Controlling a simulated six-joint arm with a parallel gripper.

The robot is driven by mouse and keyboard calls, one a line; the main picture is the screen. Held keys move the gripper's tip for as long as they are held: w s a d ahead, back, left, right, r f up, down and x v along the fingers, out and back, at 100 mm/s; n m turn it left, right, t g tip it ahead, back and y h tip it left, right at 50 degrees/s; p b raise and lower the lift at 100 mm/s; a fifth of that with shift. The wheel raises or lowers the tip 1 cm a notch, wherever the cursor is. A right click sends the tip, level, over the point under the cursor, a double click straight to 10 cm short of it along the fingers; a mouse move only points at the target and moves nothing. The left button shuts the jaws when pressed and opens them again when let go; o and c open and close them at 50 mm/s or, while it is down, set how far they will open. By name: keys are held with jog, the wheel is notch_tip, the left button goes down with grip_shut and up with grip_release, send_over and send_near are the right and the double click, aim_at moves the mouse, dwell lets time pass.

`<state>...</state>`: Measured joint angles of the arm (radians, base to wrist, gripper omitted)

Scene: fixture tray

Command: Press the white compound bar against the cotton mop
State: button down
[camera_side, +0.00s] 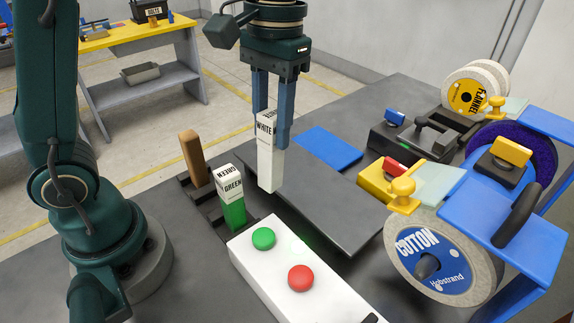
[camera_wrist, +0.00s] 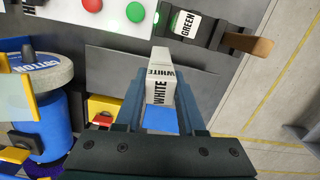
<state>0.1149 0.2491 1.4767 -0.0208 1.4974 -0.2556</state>
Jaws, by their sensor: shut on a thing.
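My gripper (camera_side: 272,132) is shut on the white compound bar (camera_side: 269,165), a pale block with a WHITE label. It holds the bar upright, over the dark plate in the middle. In the wrist view the bar (camera_wrist: 161,82) sits between the two blue fingers. The cotton mop (camera_side: 443,262) is a pale wheel with a blue COTTON label at the lower right, well apart from the bar. In the wrist view the mop (camera_wrist: 45,75) is at the left. Whether the bar's lower end touches the plate is unclear.
A green compound bar (camera_side: 232,205) and a brown bar (camera_side: 194,158) stand in a dark rack to the left. A white box (camera_side: 268,272) with green and red buttons is in front. A flannel wheel (camera_side: 472,92), a purple wheel (camera_side: 540,150) and blue guards (camera_side: 500,212) crowd the right.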

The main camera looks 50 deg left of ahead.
jog(key=shift+w+d+f+n+g+h, duration=0.15)
jog(key=shift+n+g, duration=0.2)
jog(key=shift+n, duration=0.25)
jog(key=shift+r+n+g+h, duration=0.15)
jog(key=shift+n+g, duration=0.2)
jog(key=shift+n, duration=0.25)
jog(key=n+h, duration=0.1)
jog(key=n+g, duration=0.1)
jog(key=n, duration=0.1)
jog(key=shift+w+d+r+h, duration=0.1)
jog(key=shift+w+d+h, duration=0.05)
jog(key=shift+w+h, duration=0.25)
jog(key=w+a+r+n+t+h, duration=0.3)
jog(key=w+a+r+n+h, duration=0.25)
jog(key=n+h, duration=0.55)
jog(key=d+f, duration=0.8)
jog(key=d, duration=0.1)
jog(key=shift+w+d+f, duration=0.2)
jog(key=shift+w+d, duration=0.05)
jog(key=shift+d, duration=0.1)
jog(key=shift+x, duration=1.1)
dwell(2.2)
